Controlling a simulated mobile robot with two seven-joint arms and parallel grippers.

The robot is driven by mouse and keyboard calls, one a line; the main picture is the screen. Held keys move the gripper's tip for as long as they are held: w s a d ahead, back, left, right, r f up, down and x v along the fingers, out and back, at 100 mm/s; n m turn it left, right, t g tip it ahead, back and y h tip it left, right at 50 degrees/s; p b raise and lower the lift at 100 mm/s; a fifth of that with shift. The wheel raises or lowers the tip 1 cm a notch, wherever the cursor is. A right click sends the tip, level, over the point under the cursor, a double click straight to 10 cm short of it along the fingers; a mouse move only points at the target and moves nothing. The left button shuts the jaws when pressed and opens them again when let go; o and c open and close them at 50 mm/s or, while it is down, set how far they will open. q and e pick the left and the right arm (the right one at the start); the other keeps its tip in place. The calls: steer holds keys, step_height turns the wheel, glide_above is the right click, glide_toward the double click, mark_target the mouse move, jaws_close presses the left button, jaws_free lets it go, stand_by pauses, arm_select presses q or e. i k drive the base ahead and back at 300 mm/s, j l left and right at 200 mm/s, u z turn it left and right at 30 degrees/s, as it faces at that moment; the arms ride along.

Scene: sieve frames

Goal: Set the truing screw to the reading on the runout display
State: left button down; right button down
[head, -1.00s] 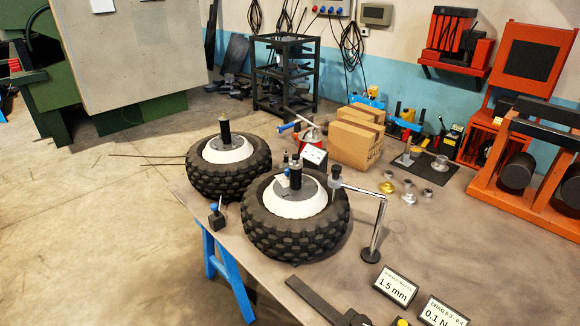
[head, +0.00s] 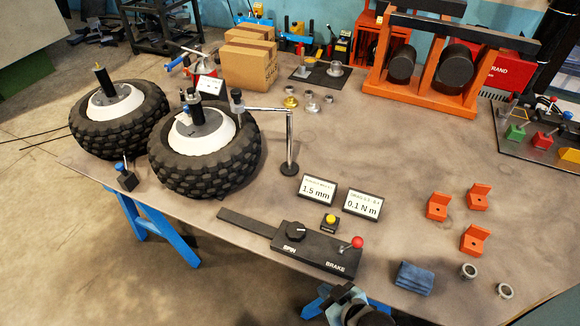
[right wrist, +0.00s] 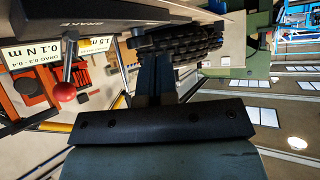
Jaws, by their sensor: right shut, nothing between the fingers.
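The runout display (head: 317,189) stands on the table and reads 1.5 mm; part of it also shows in the right wrist view (right wrist: 96,44). Two knobbly black tyres with white rims are at the left, the nearer wheel (head: 210,135) carrying a hub with a black cylinder and small fittings. I cannot tell which fitting is the truing screw. My right gripper (head: 343,293) is at the bottom edge of the head view, just in front of the table edge and away from the wheels. In the right wrist view its fingers (right wrist: 154,78) are shut and empty. My left gripper is not in view.
A second display (head: 362,204) reads 0.1 N m. A SPIN and BRAKE box (head: 310,250) with a red-knobbed lever (head: 357,242) lies near the front edge. A chrome post (head: 290,140) stands beside the nearer wheel. Orange brackets (head: 437,205) sit at right; the centre-right table is fairly clear.

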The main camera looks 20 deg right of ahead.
mark_target(186, 109)
steer(key=k, duration=0.55)
steer(key=k+z, duration=0.1)
steer(key=z, duration=1.3)
steer(key=j+z, duration=0.35)
steer(key=j, duration=1.65)
steer(key=i+j, duration=0.15)
steer(key=j, duration=2)
steer(key=i+j, duration=0.15)
steer(key=j, duration=0.95)
